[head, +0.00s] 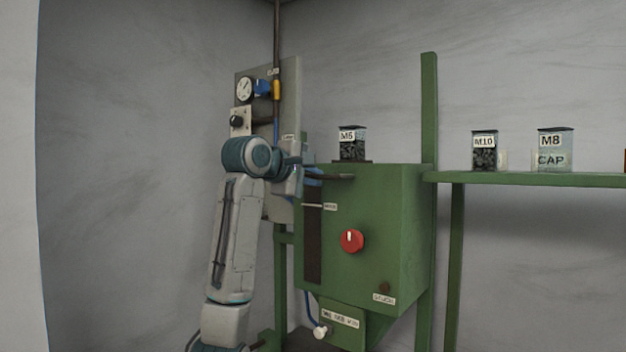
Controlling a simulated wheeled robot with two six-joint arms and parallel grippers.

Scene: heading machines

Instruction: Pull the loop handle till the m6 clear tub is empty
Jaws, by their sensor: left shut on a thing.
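The M6 clear tub (353,151) stands upright on top of the green machine (385,205). Dark small parts fill much of it below the label. My left arm rises from the lower left, and my left gripper (316,178) is at the machine's upper left front, just below and left of the tub. It is shut on what seems to be the loop handle, mostly hidden by the gripper. A dark bar runs right from there; I cannot tell whether it is handle or finger. My right gripper is out of view.
A dark vertical slot (313,245) and a red knob (351,240) are on the machine's front. A gauge panel (285,80) stands behind my arm. The M10 tub (484,156) and M8 tub (555,155) stand on a green shelf (530,178) at right.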

